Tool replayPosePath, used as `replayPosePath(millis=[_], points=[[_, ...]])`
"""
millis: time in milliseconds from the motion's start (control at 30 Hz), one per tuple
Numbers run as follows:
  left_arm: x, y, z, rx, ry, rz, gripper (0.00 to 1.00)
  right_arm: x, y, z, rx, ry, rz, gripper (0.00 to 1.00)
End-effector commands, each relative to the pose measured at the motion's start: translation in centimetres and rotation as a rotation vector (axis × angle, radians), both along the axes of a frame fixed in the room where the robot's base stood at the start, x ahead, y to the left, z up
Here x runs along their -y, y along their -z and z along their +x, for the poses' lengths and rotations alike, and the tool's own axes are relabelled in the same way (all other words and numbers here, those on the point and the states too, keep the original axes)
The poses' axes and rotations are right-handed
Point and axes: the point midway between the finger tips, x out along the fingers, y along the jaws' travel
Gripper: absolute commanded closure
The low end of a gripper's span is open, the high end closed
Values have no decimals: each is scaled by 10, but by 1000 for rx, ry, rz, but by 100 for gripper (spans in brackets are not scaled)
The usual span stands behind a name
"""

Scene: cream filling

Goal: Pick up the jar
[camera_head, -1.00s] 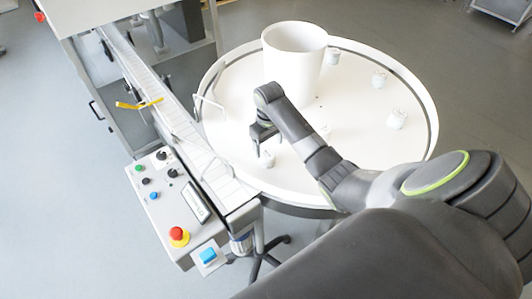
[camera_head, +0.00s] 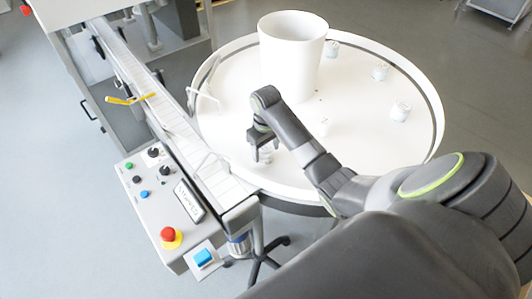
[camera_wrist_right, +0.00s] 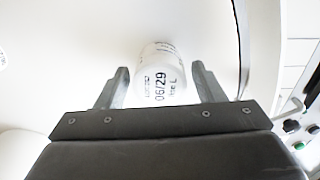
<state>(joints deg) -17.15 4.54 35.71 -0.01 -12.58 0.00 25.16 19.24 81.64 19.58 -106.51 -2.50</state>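A small white jar (camera_head: 266,157) stands on the round white table near its front left. In the right wrist view the jar (camera_wrist_right: 161,75) shows black print, including "06/29", and lies between my fingers. My right gripper (camera_head: 264,147) points down over the jar. The right wrist view shows its two fingers (camera_wrist_right: 160,80) apart, with a gap on each side of the jar. In the head view the fingers partly hide the jar. My left gripper is not in view.
Several other white jars (camera_head: 400,111) stand on the round table (camera_head: 225,130). A large white cylinder (camera_head: 290,60) stands at its back. A conveyor (camera_head: 165,110) and a control panel with buttons (camera_head: 160,205) border it on the left.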

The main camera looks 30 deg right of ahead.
Motion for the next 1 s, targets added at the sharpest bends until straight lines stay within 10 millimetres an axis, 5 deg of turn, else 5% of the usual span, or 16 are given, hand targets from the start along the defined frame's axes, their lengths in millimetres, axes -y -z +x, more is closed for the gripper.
replayPosePath(millis=[300,633,833,1000], points=[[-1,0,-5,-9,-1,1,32,0,0,0,1,0,0,78],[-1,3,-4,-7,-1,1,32,1,-9,1,5,0,-1,78],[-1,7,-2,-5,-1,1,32,1,-51,2,8,-1,-2,78],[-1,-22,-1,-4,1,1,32,0,-78,0,0,1,0,78]])
